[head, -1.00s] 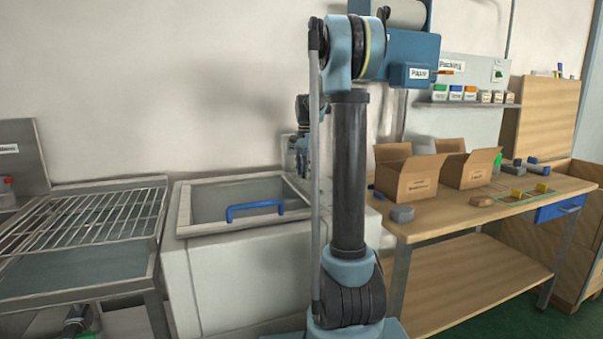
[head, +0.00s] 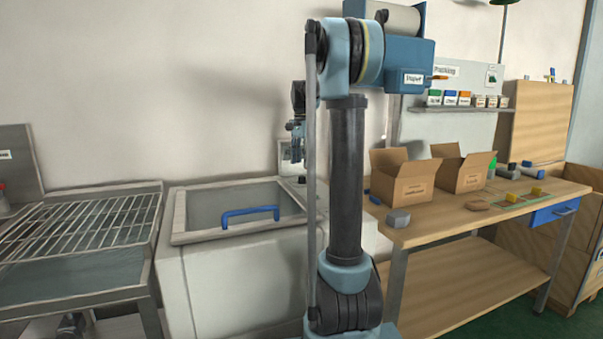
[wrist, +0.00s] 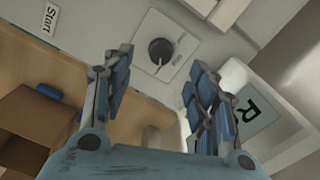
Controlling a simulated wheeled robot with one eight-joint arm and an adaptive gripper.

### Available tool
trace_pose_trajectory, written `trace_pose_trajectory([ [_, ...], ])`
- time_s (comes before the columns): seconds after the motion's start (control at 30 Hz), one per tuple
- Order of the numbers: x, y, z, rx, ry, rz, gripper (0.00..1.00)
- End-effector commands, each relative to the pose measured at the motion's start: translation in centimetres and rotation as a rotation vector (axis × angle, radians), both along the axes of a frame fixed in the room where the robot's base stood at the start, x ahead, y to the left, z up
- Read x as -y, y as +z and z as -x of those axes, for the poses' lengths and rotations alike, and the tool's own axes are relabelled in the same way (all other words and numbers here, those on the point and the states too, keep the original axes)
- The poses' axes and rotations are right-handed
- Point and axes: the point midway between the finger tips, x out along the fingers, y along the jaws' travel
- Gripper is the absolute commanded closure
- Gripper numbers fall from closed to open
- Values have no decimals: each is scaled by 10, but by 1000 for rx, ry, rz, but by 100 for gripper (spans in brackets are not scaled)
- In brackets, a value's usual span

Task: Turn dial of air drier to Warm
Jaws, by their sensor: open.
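A dark round dial (wrist: 161,51) sits on a light square plate (wrist: 184,41) in the wrist view. A slim pointer or mark shows beside the dial; its setting cannot be read. My gripper (wrist: 157,82) is open and empty, with one blue finger at the left and one at the right. The dial shows beyond the gap between the fingertips, apparently clear of both. In the head view my gripper (head: 296,152) hangs near the wall behind the sink; the dial is not discernible there.
Open cardboard boxes (head: 408,185) stand on the wooden bench (head: 450,222) at right. A wire rack (head: 75,225) is at left.

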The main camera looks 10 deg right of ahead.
Motion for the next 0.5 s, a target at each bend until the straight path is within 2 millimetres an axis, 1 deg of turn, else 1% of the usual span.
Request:
trace_pose_trajectory([
  [0.03, 0, 10, 0, 0, 0, 0, 47],
  [0.2, 0, 35, 1, -1, -1, 1, 47],
  [0.33, 0, 48, 1, -1, -1, 1, 47],
  [0.5, 0, 54, 1, -1, -1, 1, 47],
])
